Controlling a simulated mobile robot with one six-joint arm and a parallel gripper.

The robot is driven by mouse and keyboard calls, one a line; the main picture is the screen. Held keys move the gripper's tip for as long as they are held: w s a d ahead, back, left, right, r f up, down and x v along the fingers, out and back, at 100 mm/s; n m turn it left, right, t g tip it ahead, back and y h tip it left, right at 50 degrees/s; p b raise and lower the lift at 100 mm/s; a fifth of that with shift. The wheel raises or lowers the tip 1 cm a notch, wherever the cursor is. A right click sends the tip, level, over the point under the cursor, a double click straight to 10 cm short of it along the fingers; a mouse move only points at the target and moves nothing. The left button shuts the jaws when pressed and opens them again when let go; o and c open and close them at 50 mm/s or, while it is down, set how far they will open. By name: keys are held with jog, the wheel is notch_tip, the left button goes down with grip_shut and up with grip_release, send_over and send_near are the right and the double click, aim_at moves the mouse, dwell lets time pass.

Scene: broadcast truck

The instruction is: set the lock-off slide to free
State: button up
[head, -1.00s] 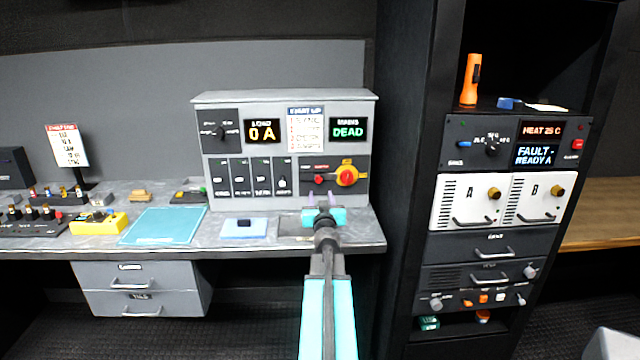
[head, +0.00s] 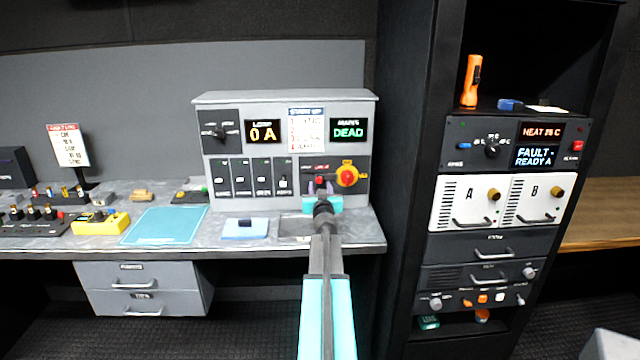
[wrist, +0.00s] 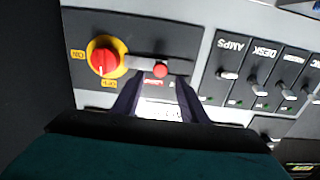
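The lock-off slide shows as a small red knob (wrist: 160,70) on a dark panel (wrist: 190,30) in the wrist view, beside a red rotary switch on a yellow plate (wrist: 103,57). In the head view the red knob (head: 320,179) sits left of the rotary switch (head: 347,175), just above my gripper. My gripper (head: 322,190) is in front of the panel. In the wrist view its two dark fingers (wrist: 158,88) are apart, one either side of and just below the knob. Nothing shows between them but the panel. I cannot tell whether they touch the knob.
The grey power cabinet (head: 285,97) stands on the worktop (head: 365,232) and also holds a row of breaker switches (head: 250,178) left of the gripper. A dark rack (head: 405,150) stands close on the right. A blue pad (head: 244,229) lies on the worktop.

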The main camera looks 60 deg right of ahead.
aim_at(319, 180)
jog(key=shift+p+x, duration=0.3)
jog(key=shift+x, duration=1.65)
grip_shut()
